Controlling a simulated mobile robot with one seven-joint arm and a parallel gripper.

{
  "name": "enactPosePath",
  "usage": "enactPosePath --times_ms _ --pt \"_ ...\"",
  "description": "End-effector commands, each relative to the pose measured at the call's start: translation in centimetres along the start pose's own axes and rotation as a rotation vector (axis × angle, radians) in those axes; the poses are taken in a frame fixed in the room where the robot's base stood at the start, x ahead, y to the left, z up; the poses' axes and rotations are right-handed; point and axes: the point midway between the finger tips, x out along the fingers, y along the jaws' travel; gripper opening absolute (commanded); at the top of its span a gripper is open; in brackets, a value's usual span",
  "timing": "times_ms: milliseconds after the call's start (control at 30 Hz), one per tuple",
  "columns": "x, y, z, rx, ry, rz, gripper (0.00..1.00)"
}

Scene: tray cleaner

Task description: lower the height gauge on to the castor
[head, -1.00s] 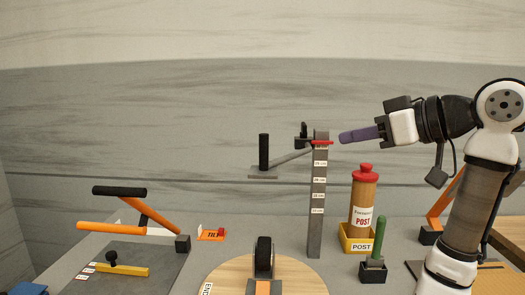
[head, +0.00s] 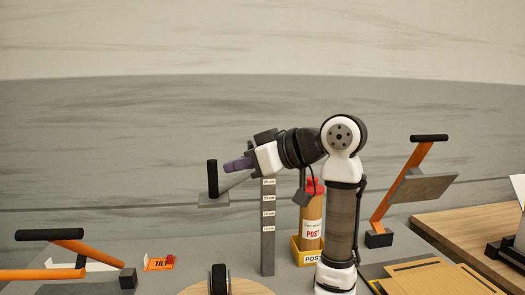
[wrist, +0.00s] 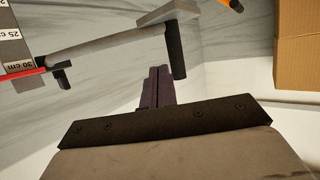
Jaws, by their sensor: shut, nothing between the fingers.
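The height gauge is an upright grey post (head: 268,235) with cm labels. A grey sliding arm reaches left from near its top to a flat plate (head: 213,200) and an upright black handle (head: 212,176). The wrist view shows the sliding arm (wrist: 105,38), the handle (wrist: 175,50) and a red marker (wrist: 22,73) near the 30 cm label. The castor (head: 219,280), a black wheel, stands below the plate, apart from it. My gripper (head: 232,165) is shut and empty, close to the right of the handle.
A red-capped post cylinder (head: 313,215) stands in a yellow box right of the gauge, partly behind my arm. An orange lever (head: 400,185) is at right and another (head: 88,252) at left. An orange TILT sign (head: 157,264) lies left of the castor.

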Motion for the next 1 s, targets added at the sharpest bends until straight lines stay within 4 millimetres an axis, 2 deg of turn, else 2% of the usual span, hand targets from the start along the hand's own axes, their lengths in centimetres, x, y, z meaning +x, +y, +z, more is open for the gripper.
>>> enactPosePath --times_ms 100,300,767,1000 --pt "1.0 0.1 1.3 0.004 0.001 0.000 0.00" --pt "2.2 0.1 2.5 0.002 0.000 -0.001 0.00" --pt "2.4 0.1 2.8 0.002 0.001 0.001 0.00" --pt "3.1 1.0 3.5 0.004 0.001 0.001 0.00"
